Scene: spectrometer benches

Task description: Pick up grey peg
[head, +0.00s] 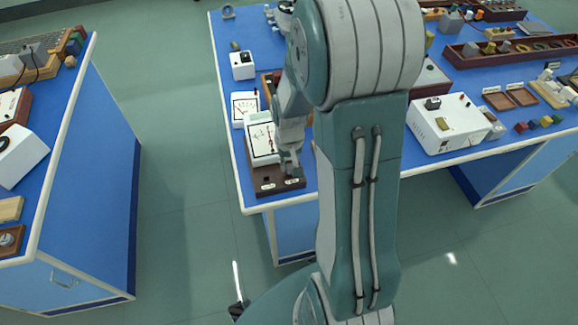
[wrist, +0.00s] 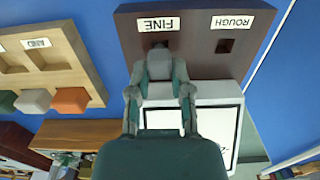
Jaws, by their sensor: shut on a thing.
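The grey peg (wrist: 160,66) shows in the wrist view between the fingers of my gripper (wrist: 160,78), which is shut on it. The peg's far end is at the dark square hole beside the FINE label (wrist: 158,24) on a brown board (wrist: 192,65). I cannot tell whether its tip is in the hole or just above it. In the head view my gripper (head: 290,167) is over the right part of the brown board (head: 262,193), near the bench's front edge, and largely covers the peg.
The ROUGH hole (wrist: 226,46) is empty. A wooden tray (wrist: 62,50) with coloured blocks lies to the left in the wrist view. A white box (head: 447,125) stands further right on the bench.

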